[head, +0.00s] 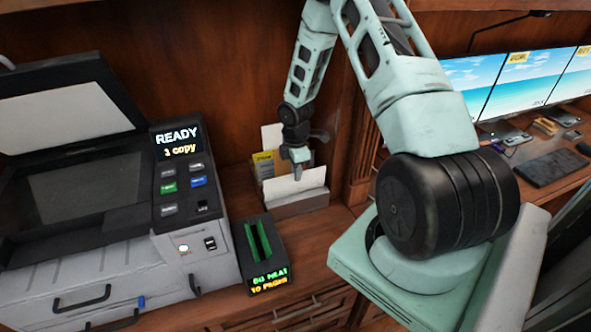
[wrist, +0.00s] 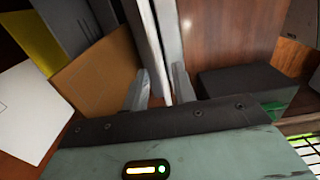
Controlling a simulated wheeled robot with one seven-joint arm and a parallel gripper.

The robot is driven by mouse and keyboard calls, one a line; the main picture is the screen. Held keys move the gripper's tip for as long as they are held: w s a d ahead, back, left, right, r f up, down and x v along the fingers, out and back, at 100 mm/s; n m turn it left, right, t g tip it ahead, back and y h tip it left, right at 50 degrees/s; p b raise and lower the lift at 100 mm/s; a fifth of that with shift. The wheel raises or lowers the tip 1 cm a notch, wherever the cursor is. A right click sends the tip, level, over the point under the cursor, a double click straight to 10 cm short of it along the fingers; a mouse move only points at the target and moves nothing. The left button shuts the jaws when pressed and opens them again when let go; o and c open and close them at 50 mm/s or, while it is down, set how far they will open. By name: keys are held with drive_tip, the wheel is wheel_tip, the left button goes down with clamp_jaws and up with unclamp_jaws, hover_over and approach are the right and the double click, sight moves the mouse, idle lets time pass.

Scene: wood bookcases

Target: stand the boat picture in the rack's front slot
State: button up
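No picture of a boat can be made out in either view. The grey rack (head: 303,204) stands on the wood counter. A white sheet (head: 305,187) stands at its front, with a yellow-marked card (head: 264,165) and another white sheet (head: 271,138) behind. My gripper (head: 298,175) points down at the rack, close to the front sheet. In the wrist view my gripper (wrist: 158,86) has its two fingers apart. A thin pale upright panel (wrist: 157,40) runs down between them, seen nearly edge-on, with a small gap at the left finger. What the panel's face shows is hidden.
A black device with green slots (head: 258,240) stands just left of the rack, with a printer (head: 180,215) beyond it, lid raised. Monitors (head: 520,85) and a keyboard (head: 550,168) are at right. A brown card (wrist: 98,75) is close left of my fingers.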

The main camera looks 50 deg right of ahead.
wheel_tip(320, 180, up, 17)
drive_tip(key=b, duration=0.2)
drive_tip(key=shift+r+b, duration=0.2)
drive_tip(key=shift+b, duration=0.1)
idle(0.6)
drive_tip(key=s+a+r+m+b, duration=0.1)
drive_tip(key=s+a, duration=0.2)
drive_tip(key=a, duration=0.8)
drive_tip(key=s+a+r+m+b, duration=0.1)
drive_tip(key=s+a+r, duration=0.1)
drive_tip(key=a, duration=1)
drive_tip(key=s+a+m+b, duration=0.1)
drive_tip(key=s+a, duration=0.6)
drive_tip(key=s, duration=0.2)
drive_tip(key=s+a+m+b, duration=0.1)
drive_tip(key=s+a+m, duration=0.1)
drive_tip(key=s+a, duration=0.4)
drive_tip(key=s, duration=0.4)
drive_tip(key=shift+a+y, duration=0.3)
drive_tip(key=shift+a, duration=0.1)
